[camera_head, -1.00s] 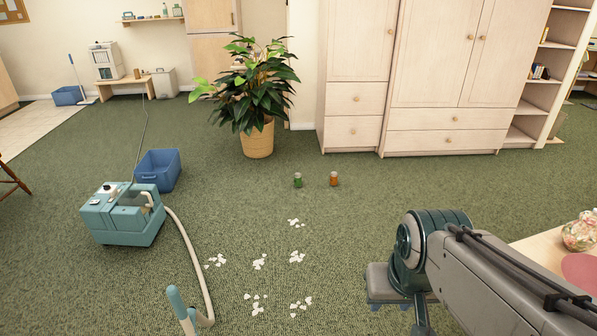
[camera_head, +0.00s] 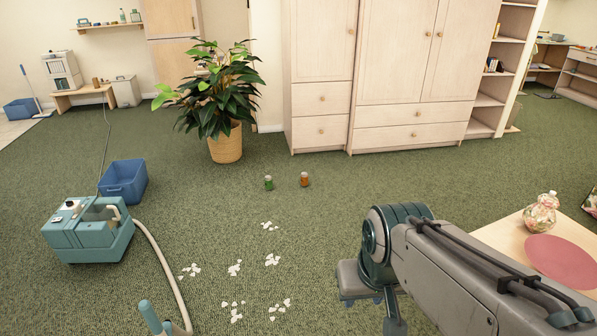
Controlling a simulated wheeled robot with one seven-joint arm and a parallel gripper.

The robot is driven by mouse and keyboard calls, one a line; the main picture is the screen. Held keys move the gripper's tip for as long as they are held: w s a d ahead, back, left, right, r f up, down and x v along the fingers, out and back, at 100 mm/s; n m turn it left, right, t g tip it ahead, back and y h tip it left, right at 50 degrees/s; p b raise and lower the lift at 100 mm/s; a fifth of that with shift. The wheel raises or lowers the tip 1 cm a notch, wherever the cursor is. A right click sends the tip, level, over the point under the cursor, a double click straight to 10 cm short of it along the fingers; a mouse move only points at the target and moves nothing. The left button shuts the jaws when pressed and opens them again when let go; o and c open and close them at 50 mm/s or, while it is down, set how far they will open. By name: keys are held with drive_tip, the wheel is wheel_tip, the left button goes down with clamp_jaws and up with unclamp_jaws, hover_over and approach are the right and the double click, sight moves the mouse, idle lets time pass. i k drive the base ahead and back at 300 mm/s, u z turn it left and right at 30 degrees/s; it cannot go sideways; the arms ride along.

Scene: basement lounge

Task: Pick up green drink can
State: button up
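A small green can (camera_head: 268,183) stands upright on the green carpet, in the middle of the head view, in front of the potted plant. A similar orange can (camera_head: 304,180) stands just to its right, apart from it. My arm reaches in from the lower right. My gripper (camera_head: 372,298) hangs at the arm's end, well nearer than the cans and to their right. It is apart from both cans. Its fingers are small and partly hidden by my arm, so their opening does not show clearly.
Scattered white scraps (camera_head: 272,260) lie on the carpet before the cans. A teal cleaning machine (camera_head: 88,232) with a hose and a blue bin (camera_head: 125,182) stand left. A potted plant (camera_head: 226,148) and wardrobe (camera_head: 400,137) stand behind. A low table (camera_head: 500,238) is at right.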

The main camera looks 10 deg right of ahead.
sight(269, 181)
drive_tip(key=u, duration=0.35)
drive_tip(key=i, duration=4.2)
drive_tip(key=u, duration=0.65)
drive_tip(key=i, duration=1.45)
drive_tip(key=z, duration=1.15)
